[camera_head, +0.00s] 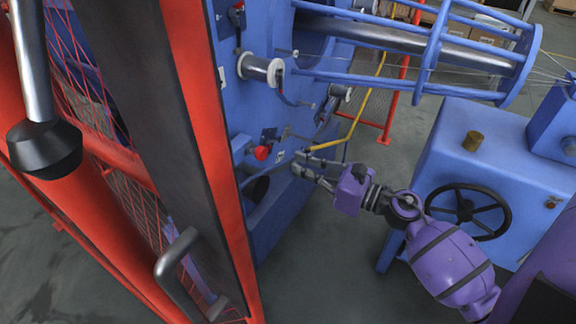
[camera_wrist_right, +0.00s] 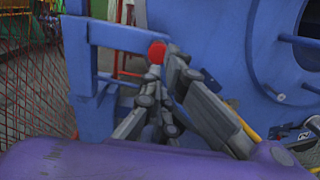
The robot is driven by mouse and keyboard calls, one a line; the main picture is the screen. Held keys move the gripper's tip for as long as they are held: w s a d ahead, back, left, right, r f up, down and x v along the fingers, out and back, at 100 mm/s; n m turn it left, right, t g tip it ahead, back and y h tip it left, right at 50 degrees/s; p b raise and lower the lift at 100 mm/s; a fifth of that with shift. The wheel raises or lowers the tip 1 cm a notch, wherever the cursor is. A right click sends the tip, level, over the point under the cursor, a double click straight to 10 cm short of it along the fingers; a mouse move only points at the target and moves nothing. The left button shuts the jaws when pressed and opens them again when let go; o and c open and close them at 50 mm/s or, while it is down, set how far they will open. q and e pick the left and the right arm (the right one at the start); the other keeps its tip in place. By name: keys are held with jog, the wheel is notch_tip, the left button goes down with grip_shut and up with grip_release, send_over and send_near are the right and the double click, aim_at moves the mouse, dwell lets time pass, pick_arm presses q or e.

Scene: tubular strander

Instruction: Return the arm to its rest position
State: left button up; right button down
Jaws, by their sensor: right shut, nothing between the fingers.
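My right arm (camera_head: 450,262) is purple and reaches in from the lower right in the head view. Its gripper (camera_head: 296,163) points left toward the blue machine, near a red knob (camera_head: 262,153) on its lower front. A gap shows between the fingertips and the knob in the head view. The fingers are shut and empty. In the wrist view, the dark fingers (camera_wrist_right: 164,70) come together just below and in front of the red knob (camera_wrist_right: 157,53). My left gripper is in neither view.
A red-framed mesh guard door (camera_head: 212,150) with a grey handle (camera_head: 175,255) stands at left. A blue cabinet (camera_head: 500,150) with a black handwheel (camera_head: 468,212) stands close to my arm. The tubular cage (camera_head: 440,50) is above. Some grey floor (camera_head: 330,270) is clear below the gripper.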

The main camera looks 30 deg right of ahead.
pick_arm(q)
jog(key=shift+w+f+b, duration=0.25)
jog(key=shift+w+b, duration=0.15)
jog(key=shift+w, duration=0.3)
pick_arm(e)
jog(key=v, duration=0.5)
jog(key=shift+s+d+f, duration=0.15)
jog(key=shift+s+d, duration=0.15)
